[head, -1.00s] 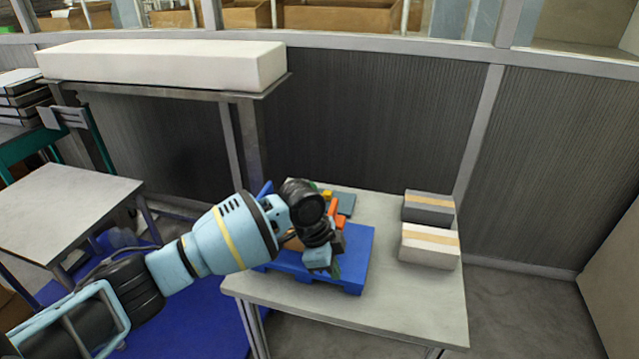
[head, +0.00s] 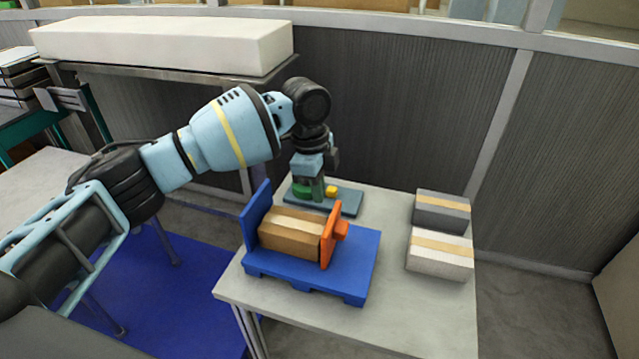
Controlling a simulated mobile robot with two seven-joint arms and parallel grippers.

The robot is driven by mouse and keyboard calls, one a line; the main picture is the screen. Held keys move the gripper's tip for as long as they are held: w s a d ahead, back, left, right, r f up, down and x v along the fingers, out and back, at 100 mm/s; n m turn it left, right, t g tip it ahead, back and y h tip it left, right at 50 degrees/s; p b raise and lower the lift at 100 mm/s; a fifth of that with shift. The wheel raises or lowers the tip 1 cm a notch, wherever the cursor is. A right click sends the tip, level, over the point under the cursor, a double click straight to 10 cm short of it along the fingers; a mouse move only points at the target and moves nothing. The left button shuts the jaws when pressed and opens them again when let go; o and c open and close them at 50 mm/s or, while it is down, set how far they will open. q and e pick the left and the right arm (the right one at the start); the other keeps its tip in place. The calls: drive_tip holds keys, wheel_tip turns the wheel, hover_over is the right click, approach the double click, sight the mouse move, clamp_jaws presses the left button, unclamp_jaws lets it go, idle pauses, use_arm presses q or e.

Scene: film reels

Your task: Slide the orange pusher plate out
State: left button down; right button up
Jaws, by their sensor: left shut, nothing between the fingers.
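The orange pusher plate (head: 329,240) stands upright on a blue base (head: 345,275), with an orange knob on its right side. A brown cardboard box (head: 288,234) with a pale tape band lies between it and the upright blue wall (head: 257,213) on the left. My left gripper (head: 312,196) points down, shut and empty, behind the box. It is over or at a grey-blue panel (head: 347,203) carrying a green part (head: 301,191) and a yellow part (head: 332,191). Whether its tips touch the panel I cannot tell. My right gripper is out of view.
A dark grey box (head: 440,212) and a white box (head: 438,258), both with tan bands, stand at the right of the grey table (head: 410,300). The table's front right is clear. A long white block (head: 165,45) lies on a shelf behind my left arm.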

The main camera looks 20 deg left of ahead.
use_arm(q)
wheel_tip(320, 180, down, 6)
drive_tip(key=shift+r+b, duration=0.1)
drive_tip(key=shift+b, duration=0.75)
drive_tip(key=shift+f, duration=0.4)
drive_tip(key=shift+w+r, duration=0.1)
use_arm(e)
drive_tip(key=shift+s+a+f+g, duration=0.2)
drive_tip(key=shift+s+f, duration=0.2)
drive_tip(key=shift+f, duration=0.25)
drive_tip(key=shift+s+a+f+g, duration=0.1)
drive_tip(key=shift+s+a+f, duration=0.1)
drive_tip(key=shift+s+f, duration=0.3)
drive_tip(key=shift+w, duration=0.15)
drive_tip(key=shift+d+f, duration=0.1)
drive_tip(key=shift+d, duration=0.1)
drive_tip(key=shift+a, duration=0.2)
use_arm(q)
drive_tip(key=shift+d, duration=0.15)
